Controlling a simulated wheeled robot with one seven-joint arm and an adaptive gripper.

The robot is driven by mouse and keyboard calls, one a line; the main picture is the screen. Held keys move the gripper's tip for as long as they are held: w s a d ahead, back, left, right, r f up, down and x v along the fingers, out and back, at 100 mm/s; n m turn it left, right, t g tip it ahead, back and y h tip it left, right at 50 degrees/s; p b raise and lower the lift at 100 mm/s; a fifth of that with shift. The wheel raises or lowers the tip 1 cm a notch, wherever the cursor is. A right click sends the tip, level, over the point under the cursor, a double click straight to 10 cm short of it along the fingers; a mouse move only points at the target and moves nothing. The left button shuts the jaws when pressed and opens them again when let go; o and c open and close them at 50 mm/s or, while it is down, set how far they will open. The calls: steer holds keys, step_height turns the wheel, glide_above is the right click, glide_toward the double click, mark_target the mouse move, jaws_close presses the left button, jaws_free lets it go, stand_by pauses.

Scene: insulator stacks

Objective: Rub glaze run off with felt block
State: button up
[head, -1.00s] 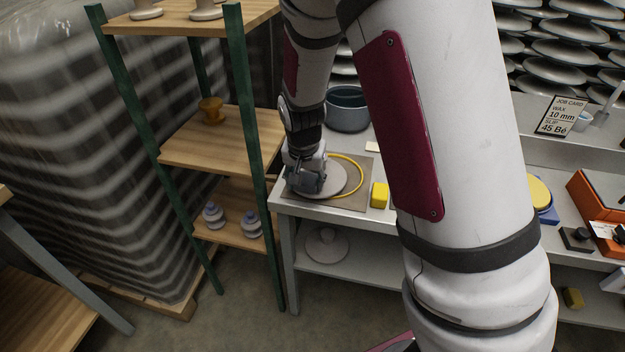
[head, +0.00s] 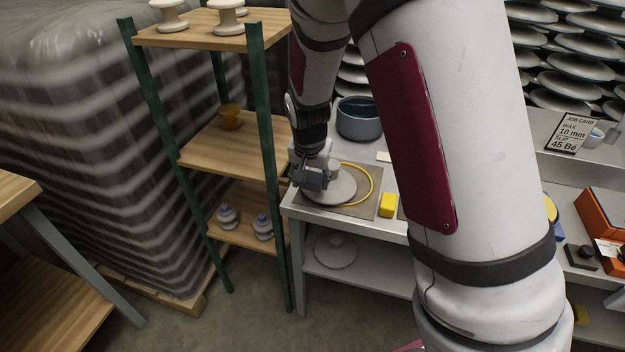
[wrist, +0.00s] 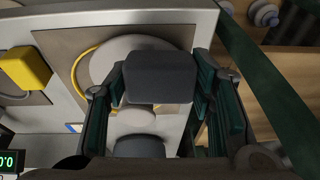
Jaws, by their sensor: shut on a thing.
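My gripper (wrist: 158,85) is shut on a dark grey block (wrist: 158,77), which looks like the felt block. A pale round disc of an insulator (head: 342,189) lies on a grey-brown mat (head: 368,209) at the left end of the bench. In the head view my gripper (head: 318,178) is over the disc's left back part; I cannot tell whether the block touches it. In the wrist view the block covers part of the disc (wrist: 112,52), with smaller pale round parts (wrist: 135,118) below it. A yellow ring (head: 371,185) curves around the disc. No glaze run can be made out.
A yellow block (head: 387,205) stands right of the mat. A blue-grey pot (head: 359,120) is behind it. A green-posted wooden shelf (head: 270,150) stands close on the left. A job card (head: 572,132) and an orange box (head: 606,215) are at the right.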

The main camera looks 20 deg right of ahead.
steer(key=shift+p+v, duration=0.6)
steer(key=shift+v, duration=0.5)
steer(key=shift+p+v, duration=1.15)
steer(key=shift+v, duration=0.4)
steer(key=shift+f, duration=0.15)
steer(key=shift+b+x, duration=2)
steer(key=shift+x, duration=1.3)
steer(key=shift+b+x, duration=0.6)
steer(key=shift+x, duration=0.4)
